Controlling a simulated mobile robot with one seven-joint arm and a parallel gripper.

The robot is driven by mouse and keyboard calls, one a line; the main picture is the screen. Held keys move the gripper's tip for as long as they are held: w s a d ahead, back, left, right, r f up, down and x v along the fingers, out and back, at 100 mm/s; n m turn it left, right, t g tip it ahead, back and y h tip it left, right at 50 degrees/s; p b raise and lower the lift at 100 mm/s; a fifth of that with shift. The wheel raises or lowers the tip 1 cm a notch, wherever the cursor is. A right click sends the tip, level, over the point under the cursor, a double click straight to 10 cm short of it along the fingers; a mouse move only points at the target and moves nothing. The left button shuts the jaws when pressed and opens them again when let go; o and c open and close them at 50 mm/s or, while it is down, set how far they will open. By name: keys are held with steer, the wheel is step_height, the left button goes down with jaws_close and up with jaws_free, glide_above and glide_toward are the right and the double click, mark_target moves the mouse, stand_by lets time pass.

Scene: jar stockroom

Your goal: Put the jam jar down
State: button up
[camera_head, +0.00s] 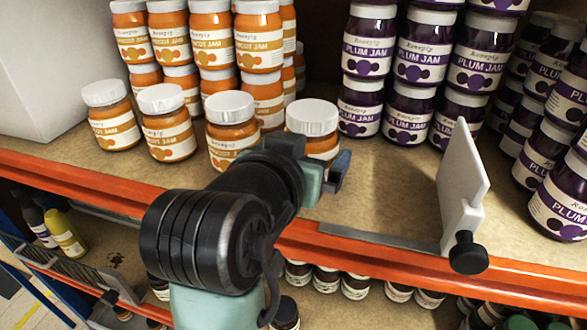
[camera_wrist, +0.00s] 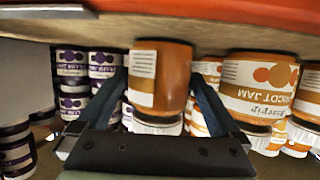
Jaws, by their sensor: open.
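An apricot jam jar (camera_head: 312,118) with a white lid stands upright at the right end of a front row on the shelf (camera_head: 385,205). It also shows in the wrist view (camera_wrist: 160,75), which is upside down, with its base at the shelf board. My gripper (camera_head: 315,165) is in front of this jar, its lower part hidden by my wrist. In the wrist view the two dark fingers (camera_wrist: 162,100) stand on either side of the jar, open. Whether a finger still touches the glass I cannot tell.
Several apricot jars (camera_head: 230,120) stand close to the left, with stacks (camera_head: 258,40) behind. Plum jam stacks (camera_head: 415,60) stand at back right. A white divider (camera_head: 462,185) rises at the right. The shelf between jar and divider is clear. An orange edge (camera_head: 350,252) runs along the front.

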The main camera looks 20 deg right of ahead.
steer(key=b+v, duration=0.2)
steer(key=v, duration=0.6)
steer(key=shift+s+a, duration=0.1)
steer(key=w+a+r+n+t+y, duration=0.1)
steer(key=w+a+r+n+t, duration=0.1)
steer(key=r+t, duration=0.3)
steer(key=w+a+r+n+t+y, duration=0.1)
steer(key=a+r+n+t, duration=0.15)
steer(key=r, duration=0.45)
steer(key=s+a+r+n+t+y, duration=0.3)
steer(key=s+a+r+t+y, duration=0.2)
steer(key=r+t, duration=0.4)
steer(key=shift+s+r+y, duration=0.65)
steer(key=shift+s+y, duration=0.2)
steer(key=shift+y, duration=0.15)
steer(key=shift+a, duration=0.1)
